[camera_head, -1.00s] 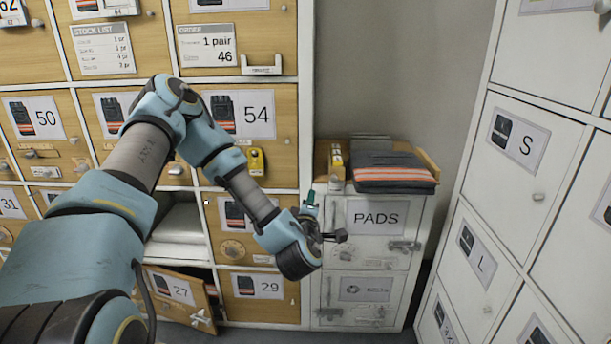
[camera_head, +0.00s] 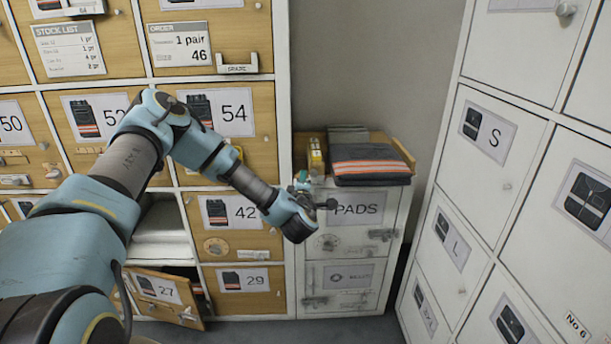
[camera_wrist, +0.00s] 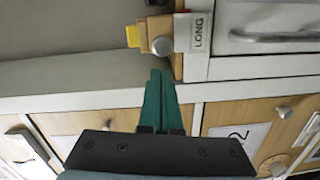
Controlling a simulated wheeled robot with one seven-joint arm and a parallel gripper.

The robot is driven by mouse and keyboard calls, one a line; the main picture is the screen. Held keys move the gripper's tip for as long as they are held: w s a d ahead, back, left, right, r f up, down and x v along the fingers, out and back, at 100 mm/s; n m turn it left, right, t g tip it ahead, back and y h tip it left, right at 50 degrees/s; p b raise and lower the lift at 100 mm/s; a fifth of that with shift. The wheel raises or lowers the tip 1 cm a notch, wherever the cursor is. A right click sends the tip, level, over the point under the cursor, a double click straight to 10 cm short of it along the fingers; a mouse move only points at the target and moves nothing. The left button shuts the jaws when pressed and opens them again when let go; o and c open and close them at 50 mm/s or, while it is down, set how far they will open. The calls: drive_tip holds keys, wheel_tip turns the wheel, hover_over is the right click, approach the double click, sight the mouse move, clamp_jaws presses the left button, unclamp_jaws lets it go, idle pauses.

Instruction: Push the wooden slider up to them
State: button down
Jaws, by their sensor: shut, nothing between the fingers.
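My gripper (camera_head: 303,179) is shut and empty, its green fingers together. It is at the upper left front of the white PADS cabinet (camera_head: 396,215), just below a yellow-marked wooden piece (camera_head: 316,160) on its top. The wrist view shows the green fingertips (camera_wrist: 160,76) close to a wooden piece (camera_wrist: 150,28) with a yellow end and a round grey knob, beside a LONG label (camera_wrist: 198,32). This looks like the wooden slider. Whether the fingers touch it I cannot tell. Dark folded garments with orange stripes (camera_head: 370,165) lie to its right on the cabinet.
Wooden lockers with numbered labels (camera_head: 227,210) stand at left; the 27 door (camera_head: 160,290) hangs open low down. White lockers (camera_head: 487,140) stand at right. A latch (camera_head: 381,234) sticks out from the PADS door. A grey wall (camera_head: 370,60) is behind, with open space above the garments.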

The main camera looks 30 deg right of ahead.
sight(320, 170)
drive_tip(key=shift+s+d, duration=0.1)
drive_tip(key=shift+d, duration=0.3)
drive_tip(key=shift+d+f, duration=0.1)
drive_tip(key=d, duration=0.1)
drive_tip(key=s+d+b, duration=0.1)
drive_tip(key=s+d, duration=0.1)
drive_tip(key=d, duration=0.1)
drive_tip(key=shift+a, duration=0.1)
